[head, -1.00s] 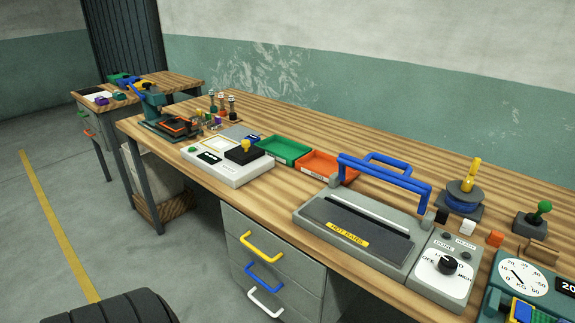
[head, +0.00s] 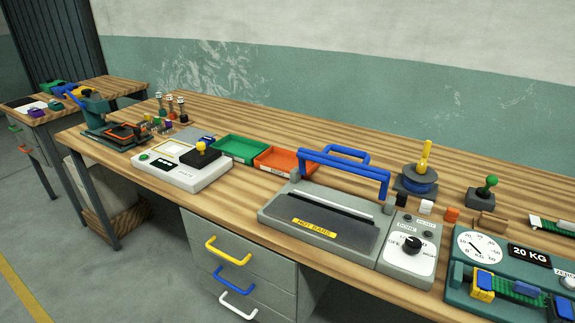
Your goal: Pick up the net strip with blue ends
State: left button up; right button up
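A green net strip (head: 523,291) with blue end pieces lies across the teal tester (head: 463,284) at the lower right of the head view. Its left blue end (head: 485,279) sits by a yellow block (head: 481,292); its right end is partly cut off by the picture edge. Another dark green strip (head: 552,224) with a pale end lies behind the tester at the right edge. On the far left table, small purple, blue, yellow and green pieces (head: 55,104) are too small to make out clearly. Neither of my grippers is in view.
Drawers (head: 240,262) are below. Grey floor is open at lower left.

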aim_at(523, 292)
jog(key=z, duration=1.6)
